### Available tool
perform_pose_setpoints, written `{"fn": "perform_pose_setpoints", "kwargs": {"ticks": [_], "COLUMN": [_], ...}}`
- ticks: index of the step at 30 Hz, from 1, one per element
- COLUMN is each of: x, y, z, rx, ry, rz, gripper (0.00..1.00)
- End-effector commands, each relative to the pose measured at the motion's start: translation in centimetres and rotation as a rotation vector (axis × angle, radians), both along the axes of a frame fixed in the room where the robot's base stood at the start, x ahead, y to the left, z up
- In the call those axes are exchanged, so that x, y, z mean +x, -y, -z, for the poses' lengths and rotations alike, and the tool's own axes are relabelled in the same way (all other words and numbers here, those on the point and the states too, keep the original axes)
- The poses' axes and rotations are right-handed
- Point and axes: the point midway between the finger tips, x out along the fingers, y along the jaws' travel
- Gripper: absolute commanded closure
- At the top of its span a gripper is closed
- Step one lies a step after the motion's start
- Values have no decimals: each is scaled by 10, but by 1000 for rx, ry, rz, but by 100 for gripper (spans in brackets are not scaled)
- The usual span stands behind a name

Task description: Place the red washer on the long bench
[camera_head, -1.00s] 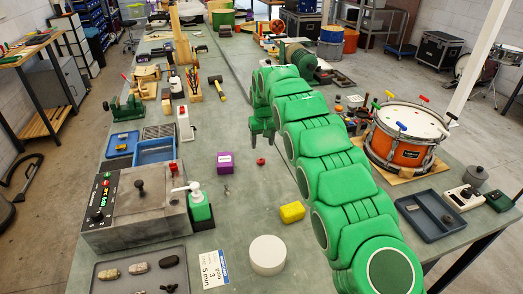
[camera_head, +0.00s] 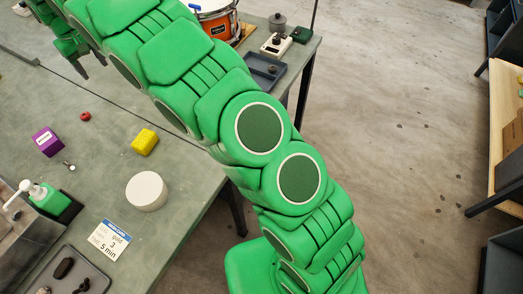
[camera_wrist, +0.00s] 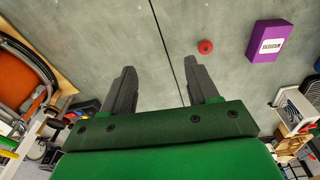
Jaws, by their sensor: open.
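The red washer (camera_head: 85,116) lies on the grey-green long bench (camera_head: 98,178), between a purple box and my arm. In the wrist view, the washer (camera_wrist: 205,46) is a small red round thing beyond the right fingertip, beside a dark seam in the bench. The washer is apart from the fingers.
A small metal part (camera_head: 69,165) lies by the box. A drum (camera_head: 214,18) stands beyond my arm. Bare bench surrounds the washer.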

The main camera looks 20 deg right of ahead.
Motion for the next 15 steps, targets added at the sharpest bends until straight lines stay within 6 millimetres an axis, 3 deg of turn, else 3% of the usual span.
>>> {"fn": "perform_pose_setpoints", "kwargs": {"ticks": [1,8,15], "x": [-1,-15,-40], "y": [16,84,152], "z": [-11,-37,-62], "rx": [-3,-30,-49], "ry": [2,-14,-33], "rz": [20,103,187], "gripper": [41,41,41]}}
